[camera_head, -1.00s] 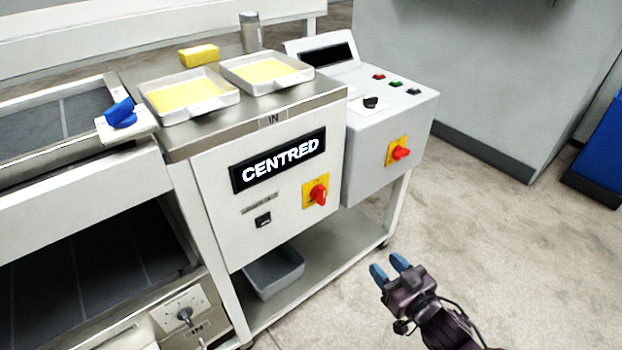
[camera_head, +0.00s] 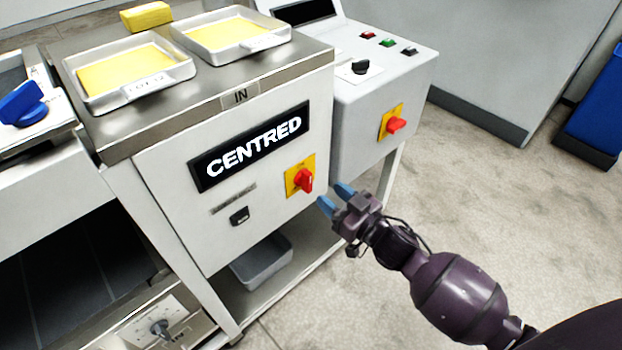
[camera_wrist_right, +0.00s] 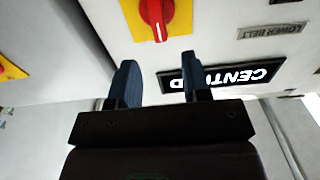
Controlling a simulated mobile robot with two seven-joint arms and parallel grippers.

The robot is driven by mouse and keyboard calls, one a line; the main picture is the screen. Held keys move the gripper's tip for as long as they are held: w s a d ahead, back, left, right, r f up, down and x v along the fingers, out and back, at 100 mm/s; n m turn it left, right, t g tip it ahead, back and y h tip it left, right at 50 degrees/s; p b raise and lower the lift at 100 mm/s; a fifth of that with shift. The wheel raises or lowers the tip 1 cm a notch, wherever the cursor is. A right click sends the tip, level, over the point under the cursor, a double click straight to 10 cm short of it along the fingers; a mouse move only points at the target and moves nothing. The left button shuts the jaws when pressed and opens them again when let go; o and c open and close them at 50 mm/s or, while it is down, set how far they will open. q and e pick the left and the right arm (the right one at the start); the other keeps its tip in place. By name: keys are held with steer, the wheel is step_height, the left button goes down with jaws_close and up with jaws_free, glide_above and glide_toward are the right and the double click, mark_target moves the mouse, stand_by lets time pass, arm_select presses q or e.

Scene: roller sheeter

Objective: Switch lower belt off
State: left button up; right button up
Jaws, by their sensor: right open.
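The small black rocker switch (camera_head: 239,215) sits on the white front panel (camera_head: 165,190) below a narrow label plate (camera_head: 233,198). In the right wrist view the label (camera_wrist_right: 272,30) reads LOWER BELT upside down; the rocker does not show there. The rocker's on or off position is too small to tell. My right gripper (camera_head: 334,197) is open and empty, its blue fingers pointing at the panel, right of the rocker and just beside the red rotary switch. Its fingers also show apart in the right wrist view (camera_wrist_right: 158,62). My left gripper is out of view.
The CENTRED display (camera_head: 250,146) is above. A grey bin (camera_head: 262,262) stands on the lower shelf.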

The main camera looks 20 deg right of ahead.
mark_target(310, 179)
steer(key=shift+b+x, duration=0.55)
steer(key=shift+x, duration=2.85)
steer(key=shift+f, duration=0.1)
jaws_close()
